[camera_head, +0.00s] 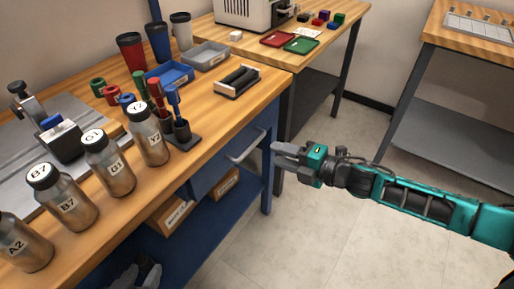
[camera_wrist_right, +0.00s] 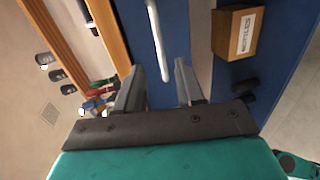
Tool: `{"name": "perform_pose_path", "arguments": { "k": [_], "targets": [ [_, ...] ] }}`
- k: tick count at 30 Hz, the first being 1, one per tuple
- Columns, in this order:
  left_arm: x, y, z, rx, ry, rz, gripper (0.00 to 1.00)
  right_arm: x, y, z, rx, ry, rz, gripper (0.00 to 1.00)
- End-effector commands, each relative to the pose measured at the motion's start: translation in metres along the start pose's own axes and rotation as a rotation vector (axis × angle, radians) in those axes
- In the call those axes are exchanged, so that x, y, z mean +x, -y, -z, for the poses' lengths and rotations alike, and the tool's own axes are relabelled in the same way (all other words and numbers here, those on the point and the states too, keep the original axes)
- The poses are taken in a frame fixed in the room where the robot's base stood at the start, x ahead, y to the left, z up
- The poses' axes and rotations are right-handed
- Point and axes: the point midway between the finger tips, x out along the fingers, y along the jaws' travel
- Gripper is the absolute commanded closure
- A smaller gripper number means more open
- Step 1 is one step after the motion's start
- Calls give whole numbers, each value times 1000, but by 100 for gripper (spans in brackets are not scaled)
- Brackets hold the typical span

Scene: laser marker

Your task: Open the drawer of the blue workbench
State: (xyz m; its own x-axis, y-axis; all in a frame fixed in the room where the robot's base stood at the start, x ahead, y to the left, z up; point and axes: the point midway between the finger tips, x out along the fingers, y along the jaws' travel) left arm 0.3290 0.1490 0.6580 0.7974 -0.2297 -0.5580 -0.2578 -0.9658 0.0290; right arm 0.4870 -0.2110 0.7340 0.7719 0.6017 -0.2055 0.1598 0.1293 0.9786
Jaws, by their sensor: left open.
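The blue workbench (camera_head: 268,122) has a blue drawer front (camera_head: 209,176) under its wooden top. A pale bar handle (camera_head: 247,148) runs along the drawer front, which looks flush with the bench. My right gripper (camera_head: 274,154) is just right of the handle, fingers pointing at it. In the right wrist view my right gripper (camera_wrist_right: 160,68) has its fingers apart, with the end of the handle (camera_wrist_right: 157,40) showing between and beyond them. I see no contact.
The benchtop holds metal bottles (camera_head: 107,160), a tool stand (camera_head: 183,138), a blue tray (camera_head: 170,75) and tumblers (camera_head: 131,52). Cardboard boxes (camera_head: 171,214) stand on the lower shelf. A second table (camera_head: 335,45) is behind. The floor (camera_head: 315,225) right of the bench is clear.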

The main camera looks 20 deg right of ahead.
Motion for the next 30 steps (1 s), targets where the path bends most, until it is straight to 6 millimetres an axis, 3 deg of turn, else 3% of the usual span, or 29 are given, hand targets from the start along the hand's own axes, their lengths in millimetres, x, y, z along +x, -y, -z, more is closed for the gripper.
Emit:
{"name": "perform_pose_path", "arguments": {
  "k": [9,15,26,30],
  "targets": [
    [5,0,-8,0,0,0,57,52,0,0,1,-1,-3,62],
    [7,1,-11,0,0,1,57,72,0,0,2,0,-2,62],
    [8,0,-10,-6,-2,1,57,77,0,0,2,0,0,62],
    [8,0,-9,-8,-4,2,57,77,0,0,2,0,0,73]
  ]
}}
